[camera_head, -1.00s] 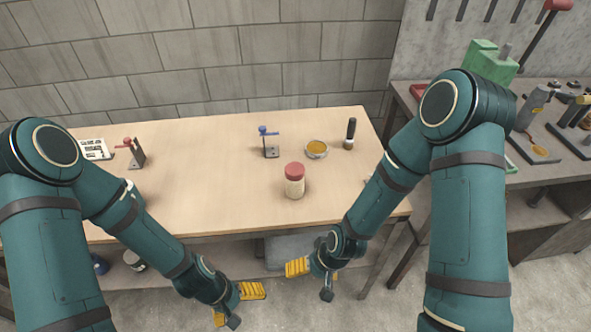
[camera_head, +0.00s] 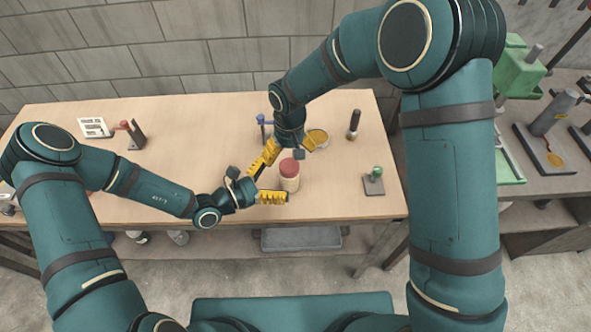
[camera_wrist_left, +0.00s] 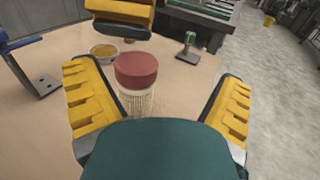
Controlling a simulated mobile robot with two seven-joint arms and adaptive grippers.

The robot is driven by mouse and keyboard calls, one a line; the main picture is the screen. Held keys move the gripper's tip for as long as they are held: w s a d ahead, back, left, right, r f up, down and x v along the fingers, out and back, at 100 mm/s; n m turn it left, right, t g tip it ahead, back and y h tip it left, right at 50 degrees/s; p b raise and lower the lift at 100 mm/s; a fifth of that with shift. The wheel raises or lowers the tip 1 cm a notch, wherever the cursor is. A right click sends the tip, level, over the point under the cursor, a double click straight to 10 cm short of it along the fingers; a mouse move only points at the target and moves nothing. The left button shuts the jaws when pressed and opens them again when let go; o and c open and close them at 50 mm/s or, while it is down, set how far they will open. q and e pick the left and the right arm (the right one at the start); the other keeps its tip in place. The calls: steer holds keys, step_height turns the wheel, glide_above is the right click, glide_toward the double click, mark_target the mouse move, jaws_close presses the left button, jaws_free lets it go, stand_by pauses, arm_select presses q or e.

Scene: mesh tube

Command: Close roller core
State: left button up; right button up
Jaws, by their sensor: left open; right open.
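The roller core is a pale ribbed or mesh tube (camera_head: 289,184) with a red cap (camera_head: 289,167), upright on the wooden table. In the left wrist view, the red cap (camera_wrist_left: 136,70) and the pale tube (camera_wrist_left: 137,104) stand ahead between my left fingers. My left gripper (camera_head: 268,182) is open, at the tube's left, with its yellow fingers apart on either side. My right gripper (camera_head: 288,149) is open above and behind the cap, its fingers spread downward. One of its yellow fingers also shows at the top of the left wrist view. Whether either gripper touches the tube is unclear.
Behind stand a blue-topped stand (camera_head: 262,128), a dish of amber stuff (camera_head: 318,138) and a black-handled brush (camera_head: 353,125). A green-topped stand (camera_head: 373,180) is at right. A red-topped stand (camera_head: 132,134) and a white printed card (camera_head: 95,127) lie at left.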

mark_target(282, 181)
steer(key=shift+w+r, duration=0.4)
steer(key=shift+r, duration=0.2)
arm_select(q)
steer(key=shift+w+a+r+n+t+y, duration=0.15)
steer(key=shift+w+a+r+n+t, duration=0.15)
steer(key=shift+w+t, duration=0.2)
steer(key=shift+w+a+r+n+t+y, duration=0.15)
steer(key=shift+w+n+t, duration=0.25)
steer(key=shift+w, duration=0.2)
steer(key=shift+f, duration=0.15)
step_height(282, 181, down, 8)
steer(key=shift+r, duration=0.1)
steer(key=x, duration=0.7)
steer(key=shift+d, duration=0.3)
jaws_close()
